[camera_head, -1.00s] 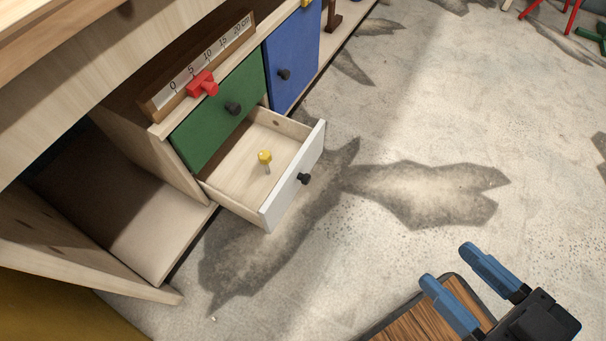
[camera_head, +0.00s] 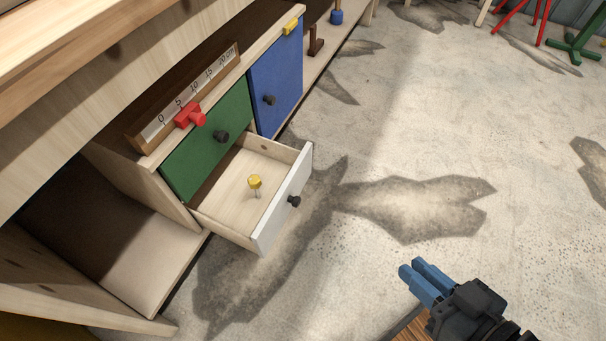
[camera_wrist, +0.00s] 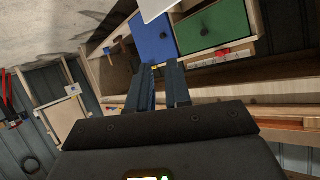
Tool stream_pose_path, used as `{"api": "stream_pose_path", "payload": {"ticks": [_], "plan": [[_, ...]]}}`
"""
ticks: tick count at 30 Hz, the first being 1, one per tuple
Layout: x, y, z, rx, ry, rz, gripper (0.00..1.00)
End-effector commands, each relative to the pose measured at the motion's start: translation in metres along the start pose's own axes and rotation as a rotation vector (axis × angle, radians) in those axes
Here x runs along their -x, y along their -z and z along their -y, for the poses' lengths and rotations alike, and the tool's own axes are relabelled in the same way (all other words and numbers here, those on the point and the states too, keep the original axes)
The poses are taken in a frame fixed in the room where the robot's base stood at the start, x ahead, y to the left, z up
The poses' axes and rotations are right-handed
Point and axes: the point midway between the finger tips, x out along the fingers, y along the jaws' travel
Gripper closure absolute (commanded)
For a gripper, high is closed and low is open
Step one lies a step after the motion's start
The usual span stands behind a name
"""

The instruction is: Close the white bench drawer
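The white bench drawer (camera_head: 283,213) is pulled out from the bench, below the green front. Its white face has a black round knob (camera_head: 294,201). A yellow-headed peg (camera_head: 255,183) stands inside it. My gripper (camera_head: 412,266) is over the floor, to the right of and nearer than the drawer, apart from it. Part of the white drawer front (camera_wrist: 155,8) shows at the top of that view, beyond the fingers.
A ruler with a red slider (camera_head: 188,115) lies on top. An open lower shelf (camera_head: 120,255) is at left. Bare floor lies between the drawer and my gripper. Stools stand far right.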

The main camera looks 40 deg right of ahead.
Motion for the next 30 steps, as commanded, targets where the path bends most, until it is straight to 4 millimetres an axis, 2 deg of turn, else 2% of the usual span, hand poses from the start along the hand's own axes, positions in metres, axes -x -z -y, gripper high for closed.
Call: {"api": "stream_pose_path", "payload": {"ticks": [1, 6, 10, 16, 23, 30], "plan": [[-0.014, -0.004, -0.006, -0.041, -0.016, 0.023, 0.87], [-0.060, -0.029, -0.024, -0.191, -0.055, 0.126, 1.00], [-0.094, -0.041, -0.035, -0.310, -0.073, 0.201, 1.00], [-0.146, -0.047, -0.047, -0.502, -0.078, 0.309, 1.00], [-0.201, -0.032, -0.056, -0.719, -0.043, 0.423, 1.00], [-0.247, 0.005, -0.060, -0.916, 0.037, 0.529, 1.00]]}}
